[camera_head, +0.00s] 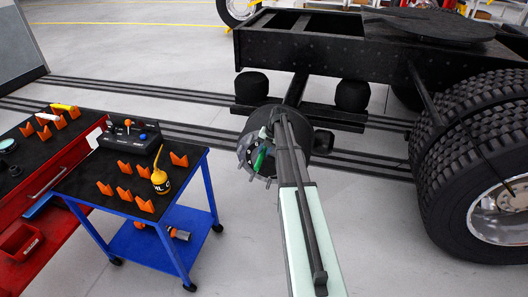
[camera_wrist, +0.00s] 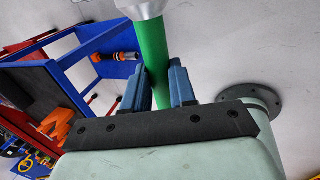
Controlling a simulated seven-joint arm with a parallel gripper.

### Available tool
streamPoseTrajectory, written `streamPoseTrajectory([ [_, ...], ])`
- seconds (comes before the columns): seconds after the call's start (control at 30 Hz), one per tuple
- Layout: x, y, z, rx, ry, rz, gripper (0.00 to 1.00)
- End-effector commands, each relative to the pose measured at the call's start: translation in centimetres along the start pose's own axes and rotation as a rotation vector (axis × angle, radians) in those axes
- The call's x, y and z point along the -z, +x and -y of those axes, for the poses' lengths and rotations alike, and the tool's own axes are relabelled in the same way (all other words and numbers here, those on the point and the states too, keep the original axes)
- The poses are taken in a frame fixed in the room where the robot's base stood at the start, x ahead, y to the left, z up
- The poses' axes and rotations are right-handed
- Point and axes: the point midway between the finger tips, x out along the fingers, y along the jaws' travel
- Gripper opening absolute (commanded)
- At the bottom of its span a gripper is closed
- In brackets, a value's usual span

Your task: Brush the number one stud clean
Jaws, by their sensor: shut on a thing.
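My gripper (camera_wrist: 158,82) has its blue fingers shut on a green-handled brush. The brush's green handle (camera_wrist: 154,52) runs up between the fingers to a silver collar at the top edge of the wrist view. The bristles are out of that view. In the head view the green handle (camera_head: 260,158) shows in front of the dark round wheel hub (camera_head: 294,160), which is partly covered by my arm. Light grey stud-like parts (camera_head: 243,156) stand at the hub's left side. I cannot tell which is number one or whether the brush touches it.
A blue cart (camera_head: 205,190) with orange holders (camera_head: 145,205) and a yellow oil can (camera_head: 160,180) stands left of the hub. The black truck frame (camera_head: 320,58) and large tyres (camera_head: 445,165) lie behind and right.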

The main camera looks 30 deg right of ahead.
Motion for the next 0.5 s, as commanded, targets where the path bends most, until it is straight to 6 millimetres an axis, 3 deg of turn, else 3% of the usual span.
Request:
streamPoseTrajectory([
  [0.5, 1.5, 0.0, 0.0, 0.000, 0.000, 0.000, 0.00],
])
